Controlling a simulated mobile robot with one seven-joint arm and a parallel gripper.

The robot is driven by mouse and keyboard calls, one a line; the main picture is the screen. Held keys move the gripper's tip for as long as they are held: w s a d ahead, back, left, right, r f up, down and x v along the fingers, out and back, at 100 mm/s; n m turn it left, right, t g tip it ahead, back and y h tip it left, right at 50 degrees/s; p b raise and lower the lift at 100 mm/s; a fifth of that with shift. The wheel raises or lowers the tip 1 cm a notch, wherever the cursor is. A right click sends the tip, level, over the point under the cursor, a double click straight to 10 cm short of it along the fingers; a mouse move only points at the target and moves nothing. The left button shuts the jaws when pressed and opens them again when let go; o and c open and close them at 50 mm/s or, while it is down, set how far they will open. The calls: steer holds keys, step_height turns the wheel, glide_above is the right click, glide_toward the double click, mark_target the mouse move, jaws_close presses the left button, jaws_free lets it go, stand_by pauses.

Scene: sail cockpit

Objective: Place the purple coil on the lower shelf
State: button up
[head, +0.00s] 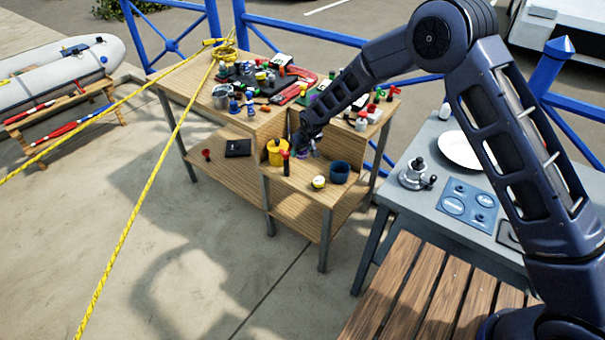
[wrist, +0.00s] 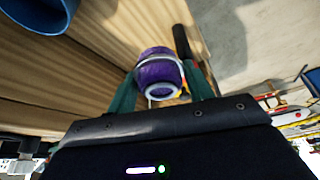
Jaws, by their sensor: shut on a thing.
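The purple coil (wrist: 157,72), a spool with a pale ring at its near end, sits between the two fingers of my gripper (wrist: 160,88) in the wrist view. My gripper is shut on it. In the head view my gripper (head: 304,150) is over the raised front shelf (head: 300,186) of the wooden bench, beside a yellow pot; the coil is mostly hidden there. I cannot tell whether the coil touches the wood. A lower shelf (head: 215,172) runs under the bench at left, holding a black box and a small red item.
The bench top (head: 190,82) is cluttered. A grey table (head: 405,210) stands at right. Yellow ropes (head: 135,215) cross at left.

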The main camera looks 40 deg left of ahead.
mark_target(300, 177)
step_height(300, 177, down, 13)
steer(key=shift+r, duration=0.1)
stand_by(0.5)
steer(key=o, duration=1)
steer(key=shift+o, duration=0.2)
steer(key=shift+s+d+r, duration=0.1)
steer(key=shift+d+r, duration=0.05)
steer(key=shift+r, duration=0.35)
steer(key=v, duration=1.1)
steer(key=shift+d, duration=0.15)
